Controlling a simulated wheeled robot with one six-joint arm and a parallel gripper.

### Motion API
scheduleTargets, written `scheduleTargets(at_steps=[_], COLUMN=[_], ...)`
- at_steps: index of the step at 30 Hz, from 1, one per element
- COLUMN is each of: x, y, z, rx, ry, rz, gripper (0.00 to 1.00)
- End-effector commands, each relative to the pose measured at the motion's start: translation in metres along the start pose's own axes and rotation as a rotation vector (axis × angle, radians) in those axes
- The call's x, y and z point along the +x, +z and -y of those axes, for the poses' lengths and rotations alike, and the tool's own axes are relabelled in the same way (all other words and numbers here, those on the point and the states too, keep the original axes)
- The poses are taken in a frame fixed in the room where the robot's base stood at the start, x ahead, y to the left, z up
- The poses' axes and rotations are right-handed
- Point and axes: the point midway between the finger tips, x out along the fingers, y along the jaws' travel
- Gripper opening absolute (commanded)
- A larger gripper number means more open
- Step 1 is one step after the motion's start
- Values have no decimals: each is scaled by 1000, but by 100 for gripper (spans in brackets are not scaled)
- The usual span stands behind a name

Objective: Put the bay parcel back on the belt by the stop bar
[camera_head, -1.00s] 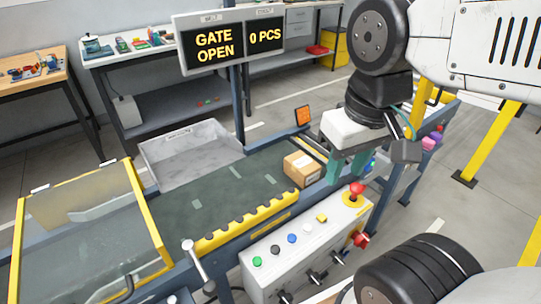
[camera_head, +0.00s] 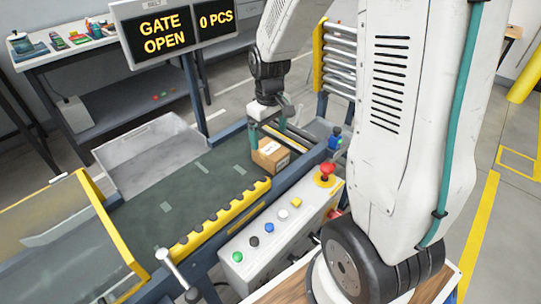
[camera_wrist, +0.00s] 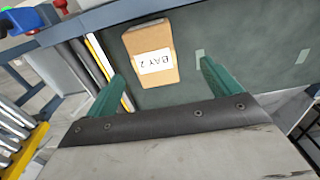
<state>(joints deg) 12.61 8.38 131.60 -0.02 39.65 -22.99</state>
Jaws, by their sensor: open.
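The bay parcel (camera_head: 268,157), a brown box with a white "BAY 2" label in the wrist view (camera_wrist: 150,42), sits on the dark green belt (camera_head: 190,185), near its right end. A light and yellow striped bar (camera_wrist: 108,72), apparently the stop bar, crosses the belt end beside the parcel. My gripper (camera_head: 268,137) is open with teal fingers just above or behind the parcel. In the wrist view its fingertips (camera_wrist: 162,66) flank the parcel's near end with gaps on both sides. Whether they reach down to its height I cannot tell.
A control panel (camera_head: 268,250) with a red mushroom button (camera_head: 327,170) runs along the belt's front. A grey tray (camera_head: 150,158) lies behind the belt. A yellow-framed gate (camera_head: 112,225) stands at left. The display (camera_head: 178,28) reads GATE OPEN, 0 PCS.

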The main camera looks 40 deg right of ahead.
Motion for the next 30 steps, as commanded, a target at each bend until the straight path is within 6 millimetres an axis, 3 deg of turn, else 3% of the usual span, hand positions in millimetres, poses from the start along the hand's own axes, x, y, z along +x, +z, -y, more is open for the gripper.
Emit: scheduleTargets(at_steps=[5, 21, 30], x=[22, 91, 97], y=[-6, -5, -5], z=[-9, -12, -12], rx=[-11, -12, -12], ry=[-3, -4, -3], rz=[7, 9, 6], gripper=[89, 89, 89])
